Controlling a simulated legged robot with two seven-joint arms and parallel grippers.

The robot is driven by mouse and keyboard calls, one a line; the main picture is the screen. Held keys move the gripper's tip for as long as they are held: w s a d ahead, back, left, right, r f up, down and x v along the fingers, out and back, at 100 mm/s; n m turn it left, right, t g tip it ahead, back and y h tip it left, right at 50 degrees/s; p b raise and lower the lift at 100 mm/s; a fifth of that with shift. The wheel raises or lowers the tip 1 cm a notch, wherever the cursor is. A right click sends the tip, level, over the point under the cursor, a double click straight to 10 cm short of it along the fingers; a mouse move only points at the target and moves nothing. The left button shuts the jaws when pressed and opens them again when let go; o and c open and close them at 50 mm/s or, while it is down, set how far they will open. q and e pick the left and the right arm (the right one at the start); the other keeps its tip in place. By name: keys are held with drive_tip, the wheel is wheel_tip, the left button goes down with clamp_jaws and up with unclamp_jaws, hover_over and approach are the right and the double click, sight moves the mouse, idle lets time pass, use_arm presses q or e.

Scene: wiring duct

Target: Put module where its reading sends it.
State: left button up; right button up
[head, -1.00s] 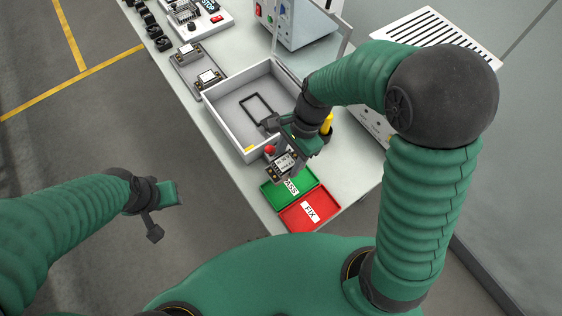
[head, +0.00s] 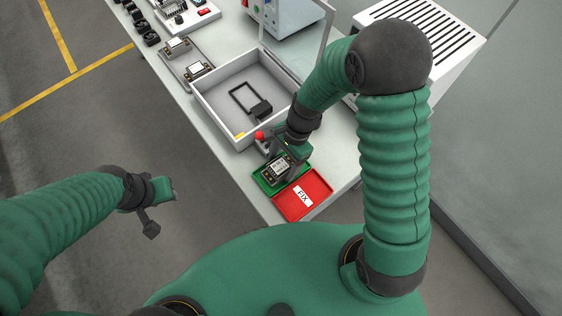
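The module (head: 278,168), a small dark unit with a white face, is over the green tray (head: 263,185) in the head view. It covers the tray's label, and its reading is too small to make out. My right gripper (head: 285,158) is at the module and appears shut on it, though the fingertips are partly hidden. I cannot tell whether the module touches the tray floor. The red tray (head: 315,183) labelled FIX lies beside the green one, empty. My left gripper (head: 160,208) is open and empty, off the table's left side.
A grey open box (head: 214,108) with a black frame (head: 236,100) inside stands behind the trays. A red knob (head: 260,135) is near its front corner. Other modules (head: 197,70) sit on a grey holder at the back left. A vented white unit (head: 450,35) stands right.

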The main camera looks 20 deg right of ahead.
drive_tip(key=shift+d, duration=0.55)
drive_tip(key=a+v, duration=0.1)
drive_tip(key=v, duration=1.1)
drive_tip(key=s+d+n+t+h, duration=0.3)
drive_tip(key=s+d+n, duration=0.2)
drive_tip(key=n, duration=0.9)
drive_tip(key=shift+f+t+p, duration=0.35)
drive_tip(key=shift+t, duration=0.05)
drive_tip(key=shift+s+a, duration=0.1)
drive_tip(key=shift+s, duration=0.05)
